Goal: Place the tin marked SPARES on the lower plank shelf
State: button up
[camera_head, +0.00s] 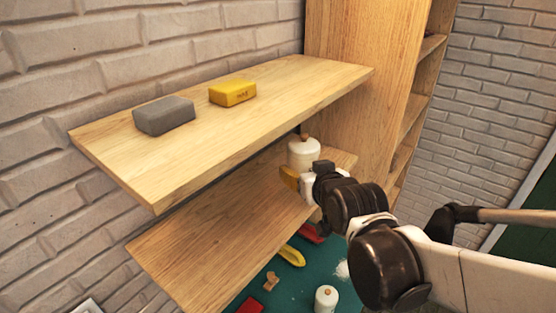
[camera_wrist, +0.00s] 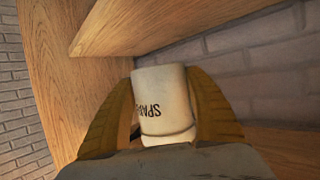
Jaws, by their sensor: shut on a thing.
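The white tin marked SPARES (camera_wrist: 163,95) sits between the two yellow fingers of my gripper (camera_wrist: 160,82), which is shut on it. In the head view the tin (camera_head: 303,153) looks white with a brown knob on top, roughly upright. It is at the right end of the lower plank shelf (camera_head: 215,240), below the level of the upper shelf. My gripper (camera_head: 292,176) partly covers its lower part, so I cannot tell whether its base touches the plank.
The upper shelf (camera_head: 230,110) holds a grey block (camera_head: 164,115) and a yellow block (camera_head: 232,92). A tall wooden cabinet (camera_head: 360,50) stands close on the right. Another white tin (camera_head: 326,298) and a yellow item (camera_head: 292,256) are on the green surface below. The lower plank's left part is clear.

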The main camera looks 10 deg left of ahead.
send_over(265, 205)
notch_tip(265, 205, down, 6)
jog(key=shift+w+r, duration=0.1)
jog(key=shift+r, duration=0.1)
notch_tip(265, 205, down, 4)
jog(key=shift+f+b, duration=0.1)
jog(key=shift+b, duration=0.3)
jog(key=o, duration=1.2)
